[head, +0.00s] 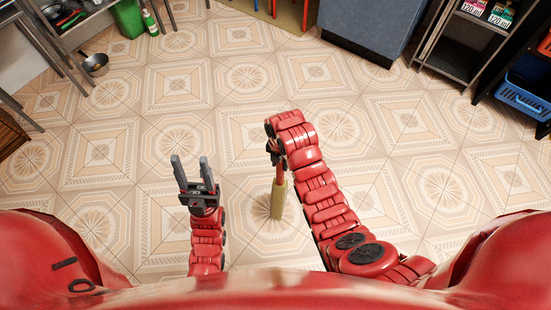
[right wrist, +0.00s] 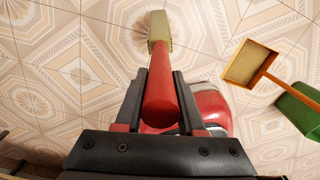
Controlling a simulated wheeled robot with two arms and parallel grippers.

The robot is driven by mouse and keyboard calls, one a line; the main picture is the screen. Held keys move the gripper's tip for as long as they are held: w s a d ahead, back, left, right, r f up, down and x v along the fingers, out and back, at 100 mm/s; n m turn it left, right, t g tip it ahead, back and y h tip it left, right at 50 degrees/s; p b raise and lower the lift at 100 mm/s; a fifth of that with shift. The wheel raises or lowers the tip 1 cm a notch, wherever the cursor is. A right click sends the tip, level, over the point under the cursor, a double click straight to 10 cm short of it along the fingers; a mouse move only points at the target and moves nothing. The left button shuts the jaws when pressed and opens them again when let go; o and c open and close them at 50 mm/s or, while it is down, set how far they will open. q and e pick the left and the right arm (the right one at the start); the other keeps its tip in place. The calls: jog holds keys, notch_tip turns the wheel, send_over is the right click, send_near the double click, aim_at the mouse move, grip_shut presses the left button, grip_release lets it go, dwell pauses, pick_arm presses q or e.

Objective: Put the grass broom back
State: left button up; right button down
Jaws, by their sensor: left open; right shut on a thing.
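The grass broom has a red handle (right wrist: 160,98) and a straw-coloured brush end (right wrist: 158,30). In the head view its brush end (head: 278,201) points down below my right gripper (head: 277,150). The right gripper is shut on the red handle, with one finger on each side of it in the right wrist view (right wrist: 159,85). Whether the brush touches the floor I cannot tell. My left gripper (head: 191,170) is open and empty, to the left of the broom.
The patterned tile floor (head: 150,110) is clear around both grippers. A blue-grey cabinet (head: 365,28) stands at the back. A blue basket (head: 522,95) is at the right.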

jog(key=w+a+f+b, duration=0.1)
jog(key=w+f, duration=0.3)
jog(key=w, duration=0.1)
jog(key=shift+w+a, duration=0.2)
jog(key=shift+a, duration=0.05)
dwell(0.3)
jog(key=c, duration=0.5)
grip_release()
jog(key=shift+f, duration=0.1)
